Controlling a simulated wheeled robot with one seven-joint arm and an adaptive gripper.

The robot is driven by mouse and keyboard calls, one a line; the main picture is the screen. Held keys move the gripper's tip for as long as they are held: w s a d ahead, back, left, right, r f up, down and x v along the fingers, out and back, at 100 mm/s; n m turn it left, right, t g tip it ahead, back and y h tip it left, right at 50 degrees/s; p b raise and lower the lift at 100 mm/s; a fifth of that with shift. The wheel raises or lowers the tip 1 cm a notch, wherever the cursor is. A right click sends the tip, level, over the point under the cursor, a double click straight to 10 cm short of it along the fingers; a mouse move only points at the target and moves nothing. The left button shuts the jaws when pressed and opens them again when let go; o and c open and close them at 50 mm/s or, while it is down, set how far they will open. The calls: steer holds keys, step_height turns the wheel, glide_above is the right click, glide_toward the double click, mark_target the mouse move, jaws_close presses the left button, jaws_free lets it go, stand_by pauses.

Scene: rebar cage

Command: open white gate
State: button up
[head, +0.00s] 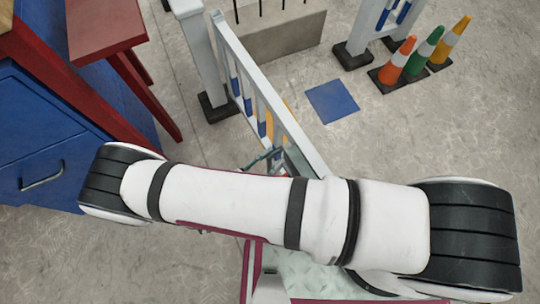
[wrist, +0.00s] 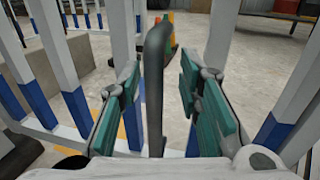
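The white gate (head: 268,92), with blue-ended pickets, runs diagonally from beside a white post (head: 198,60) towards my arm in the head view. Its near end is hidden behind the arm. In the wrist view, its white and blue pickets (wrist: 70,75) stand close in front of me. A dark grey upright handle (wrist: 156,75) with a bent top stands between the fingers. My gripper (wrist: 159,88) is open, with one teal-padded finger on each side of the handle. Gaps show between the handle and both pads. In the head view, my arm hides most of the gripper.
A blue cabinet (head: 40,150) and red bench (head: 100,30) stand at the left. A grey block (head: 280,38) lies behind the gate. Orange, green and yellow cones (head: 424,52) stand near another white post at upper right.

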steer(key=shift+w+a, duration=0.1)
steer(key=shift+a, duration=0.15)
steer(key=v, duration=1.1)
steer(key=shift+s, duration=0.4)
steer(key=shift+a+r, duration=0.1)
steer(key=shift+r, duration=0.05)
